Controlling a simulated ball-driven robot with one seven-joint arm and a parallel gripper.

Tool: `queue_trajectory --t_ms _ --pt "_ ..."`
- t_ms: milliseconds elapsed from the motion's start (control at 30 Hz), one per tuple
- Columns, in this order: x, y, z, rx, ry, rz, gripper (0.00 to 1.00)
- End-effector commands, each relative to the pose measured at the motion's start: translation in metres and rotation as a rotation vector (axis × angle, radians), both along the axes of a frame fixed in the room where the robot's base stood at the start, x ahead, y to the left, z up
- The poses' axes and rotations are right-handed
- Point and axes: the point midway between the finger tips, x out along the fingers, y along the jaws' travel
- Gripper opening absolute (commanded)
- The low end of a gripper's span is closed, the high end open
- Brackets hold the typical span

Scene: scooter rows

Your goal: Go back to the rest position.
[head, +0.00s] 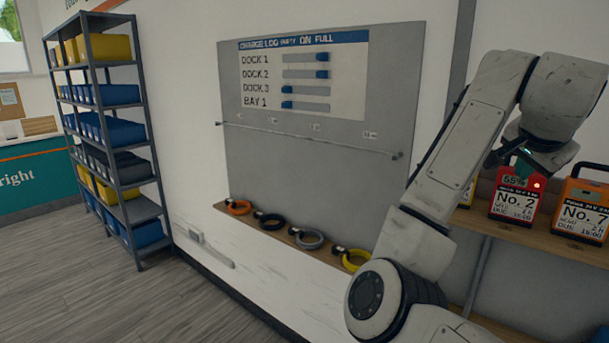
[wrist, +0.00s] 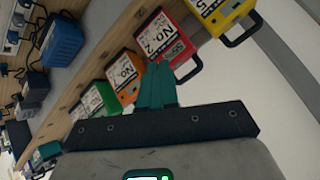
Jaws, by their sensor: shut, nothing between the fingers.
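My gripper (wrist: 157,85) is shut and empty, its teal fingers together in the wrist view. In the head view my arm reaches up and over on the right, and the gripper hangs in front of the shelf of battery packs, mostly hidden by the wrist. Just beyond the fingers in the wrist view is the red pack No. 2 (wrist: 158,40); it also shows in the head view (head: 513,203). I cannot tell the gap between the fingers and this pack. The orange pack No. 7 (head: 581,212) stands to its right.
A wooden shelf (head: 470,217) carries the packs. A charge log board (head: 300,75) with sliders hangs on the wall, above a ledge with several coloured rings (head: 310,239). The floor (head: 90,285) at lower left is clear.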

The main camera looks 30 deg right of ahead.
Motion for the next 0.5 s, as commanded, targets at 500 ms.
queue_trajectory --t_ms 500 --pt "0.034 0.057 -0.154 -0.147 0.307 0.352 0.00"
